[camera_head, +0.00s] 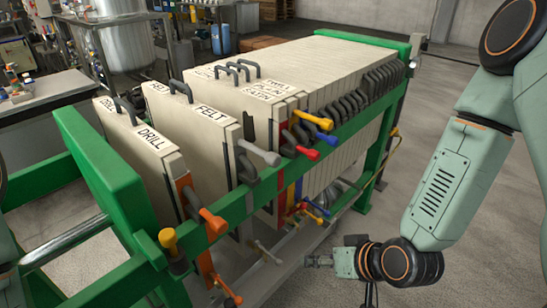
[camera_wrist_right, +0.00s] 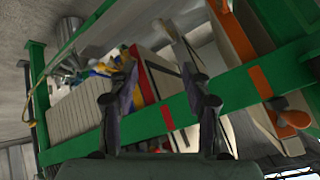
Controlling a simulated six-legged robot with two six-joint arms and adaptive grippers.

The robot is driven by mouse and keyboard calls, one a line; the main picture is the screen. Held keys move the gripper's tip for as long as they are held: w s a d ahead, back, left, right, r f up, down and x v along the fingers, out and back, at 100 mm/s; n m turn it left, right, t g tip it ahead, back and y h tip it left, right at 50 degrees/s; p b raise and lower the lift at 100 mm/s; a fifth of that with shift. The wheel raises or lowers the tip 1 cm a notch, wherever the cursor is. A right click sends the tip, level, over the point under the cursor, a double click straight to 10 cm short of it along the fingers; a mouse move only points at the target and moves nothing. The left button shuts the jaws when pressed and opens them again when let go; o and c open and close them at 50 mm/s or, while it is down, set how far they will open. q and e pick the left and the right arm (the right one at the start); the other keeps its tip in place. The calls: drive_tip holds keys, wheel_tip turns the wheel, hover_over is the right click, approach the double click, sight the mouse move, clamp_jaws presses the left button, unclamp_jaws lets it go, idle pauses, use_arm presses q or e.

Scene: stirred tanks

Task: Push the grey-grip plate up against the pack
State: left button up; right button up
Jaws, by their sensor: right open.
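The grey-grip plate (camera_head: 200,125), a pale slab lettered FELT, hangs upright in the green press frame in the head view. Its grey grip (camera_head: 259,153) sticks out over the near rail. The pack (camera_head: 325,65) of pale plates stands to its right, with a gap between them. My right gripper (camera_head: 312,261) is low in front of the frame, right of the plate and apart from it. In the right wrist view the right gripper (camera_wrist_right: 160,88) has its fingers spread with nothing between them. My left gripper is not in view.
The orange-grip plate (camera_head: 140,140), lettered DRILL, stands left of the grey-grip plate. The green near rail (camera_head: 345,133) runs along the press; it also crosses the wrist view (camera_wrist_right: 150,123). Yellow, red and blue grips (camera_head: 307,153) jut from the pack's near plates. Floor right of the press is open.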

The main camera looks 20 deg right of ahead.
drive_tip(key=w+r+n+t+y, duration=0.1)
drive_tip(key=w+r+t+y, duration=0.1)
drive_tip(key=w+r+t, duration=0.6)
drive_tip(key=n+y, duration=0.4)
approach(278, 161)
drive_tip(key=x, duration=0.3)
drive_tip(key=shift+b+x, duration=0.65)
drive_tip(key=shift+x, duration=0.65)
drive_tip(key=shift+b+x, duration=0.5)
drive_tip(key=shift+x, duration=2.15)
drive_tip(key=shift+f, duration=0.1)
drive_tip(key=shift+c, duration=0.3)
clamp_jaws()
